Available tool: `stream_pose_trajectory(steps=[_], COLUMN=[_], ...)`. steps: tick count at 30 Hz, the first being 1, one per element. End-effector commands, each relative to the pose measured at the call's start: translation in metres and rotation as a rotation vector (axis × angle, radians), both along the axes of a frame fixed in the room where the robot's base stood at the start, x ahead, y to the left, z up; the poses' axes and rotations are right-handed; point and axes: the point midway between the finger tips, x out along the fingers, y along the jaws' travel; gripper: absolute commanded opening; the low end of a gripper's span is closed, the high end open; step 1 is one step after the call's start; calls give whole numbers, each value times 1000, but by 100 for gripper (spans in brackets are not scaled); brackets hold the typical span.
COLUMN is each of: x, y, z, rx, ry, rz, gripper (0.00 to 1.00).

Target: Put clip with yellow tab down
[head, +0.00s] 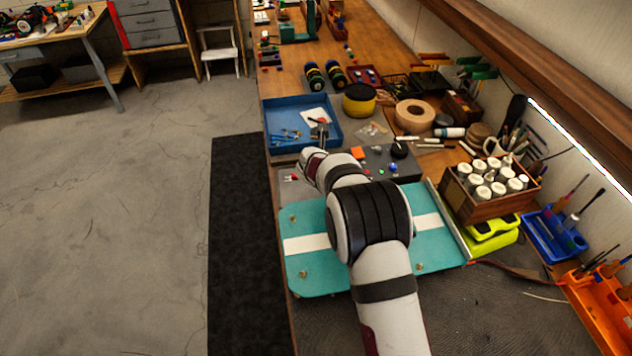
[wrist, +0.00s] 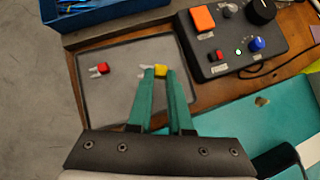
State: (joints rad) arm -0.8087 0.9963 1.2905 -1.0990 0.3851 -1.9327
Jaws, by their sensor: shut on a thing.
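The clip with the yellow tab (wrist: 160,71) is between the fingertips of my gripper (wrist: 157,76) in the wrist view. Its yellow tab shows at the right fingertip and its pale metal part points left. My gripper is shut on it, over the grey tray (wrist: 110,115). I cannot tell whether the clip touches the tray. A clip with a red tab (wrist: 102,68) lies on the tray to the left, apart from my gripper. In the head view my arm hides the yellow clip, and the red clip (head: 291,177) shows left of my wrist.
A dark control box (wrist: 238,38) with an orange square and knobs stands right of the tray. A blue tray (head: 270,135) with small parts lies behind. A teal panel (head: 315,270) with a white stripe lies under my arm. The tray's front left is bare.

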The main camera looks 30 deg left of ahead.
Motion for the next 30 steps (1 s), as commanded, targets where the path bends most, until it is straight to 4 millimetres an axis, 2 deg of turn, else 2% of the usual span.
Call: stream_pose_trajectory(steps=[1, 4, 12, 22, 23, 27, 28, 30], x=[-3, -6, -7, -7, -7, -7, -7, -7], y=[12, 27, 32, 32, 32, 32, 32, 32], z=[-8, -17, -59, -62, -63, -62, -62, -62], rx=[1, 0, -1, 0, 0, 0, 0, 0], ry=[0, 0, 1, 0, 0, 0, 0, 0], rz=[1, 0, -3, -4, -4, -4, -4, -4], gripper=[0, 0, 0, 0, 20, 45, 48, 48])
